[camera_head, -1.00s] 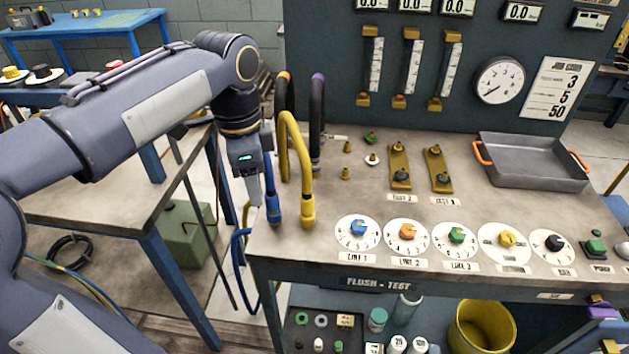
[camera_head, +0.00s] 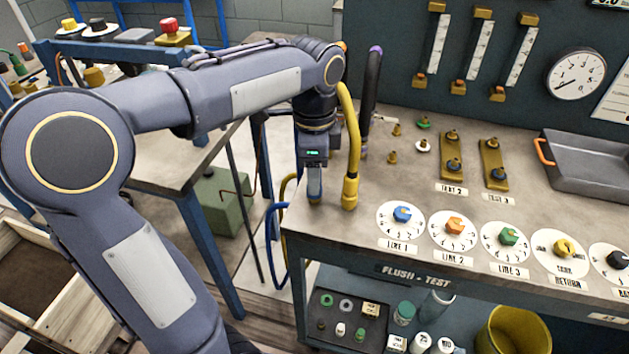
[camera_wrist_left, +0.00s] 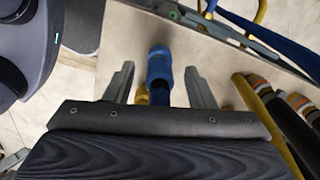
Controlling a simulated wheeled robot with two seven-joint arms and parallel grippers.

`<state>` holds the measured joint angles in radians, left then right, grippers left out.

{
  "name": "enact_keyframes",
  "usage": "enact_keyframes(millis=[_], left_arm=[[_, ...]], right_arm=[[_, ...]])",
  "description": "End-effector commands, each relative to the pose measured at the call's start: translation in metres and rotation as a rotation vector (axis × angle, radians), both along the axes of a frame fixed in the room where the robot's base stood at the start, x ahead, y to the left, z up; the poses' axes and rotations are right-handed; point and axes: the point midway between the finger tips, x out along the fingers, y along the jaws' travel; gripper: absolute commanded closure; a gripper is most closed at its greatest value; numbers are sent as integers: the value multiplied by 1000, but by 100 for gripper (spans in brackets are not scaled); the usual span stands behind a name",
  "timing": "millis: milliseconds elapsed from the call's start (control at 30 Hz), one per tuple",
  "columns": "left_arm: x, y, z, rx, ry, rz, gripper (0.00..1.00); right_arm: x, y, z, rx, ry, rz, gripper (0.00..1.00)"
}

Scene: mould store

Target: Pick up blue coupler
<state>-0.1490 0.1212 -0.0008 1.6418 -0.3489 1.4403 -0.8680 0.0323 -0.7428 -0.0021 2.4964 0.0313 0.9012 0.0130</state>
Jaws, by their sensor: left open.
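The blue coupler (camera_wrist_left: 158,65) shows in the left wrist view, with its top end between the two fingers of my left gripper (camera_wrist_left: 161,82). The fingers are apart, one on each side, with a visible gap to the coupler. In the head view my left gripper (camera_head: 315,194) points down at the bench's left edge and largely covers the coupler. A blue hose (camera_head: 271,230) hangs off the bench edge beside it. My right gripper is not in view.
The yellow coupler (camera_head: 349,192) with its yellow hose stands close to the right of my left gripper. A dark hose with a purple band (camera_head: 370,85) is behind it. Dials, including the blue-knobbed one (camera_head: 402,216), lie to the right. A grey tray (camera_head: 590,165) is farther right.

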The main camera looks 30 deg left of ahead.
Motion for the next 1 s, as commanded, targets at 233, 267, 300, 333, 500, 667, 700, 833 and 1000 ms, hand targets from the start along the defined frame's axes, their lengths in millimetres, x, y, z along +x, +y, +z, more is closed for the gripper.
enact_keyframes(millis=[233,267,300,333,500,667,700,833,1000], left_arm=[[0,0,0,0,0,0,72],[0,0,0,0,0,0,76],[0,0,0,0,0,0,81],[0,0,0,0,0,0,85],[0,0,1,0,0,0,100],[0,0,1,0,0,0,100],[0,0,1,-1,0,0,100],[0,0,7,0,-1,0,100],[1,0,27,0,-4,0,100]], right_arm=[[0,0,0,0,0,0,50],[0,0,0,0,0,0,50],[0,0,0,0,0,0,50],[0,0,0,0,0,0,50],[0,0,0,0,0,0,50],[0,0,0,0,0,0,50],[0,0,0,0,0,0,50],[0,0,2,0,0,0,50],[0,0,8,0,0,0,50]])
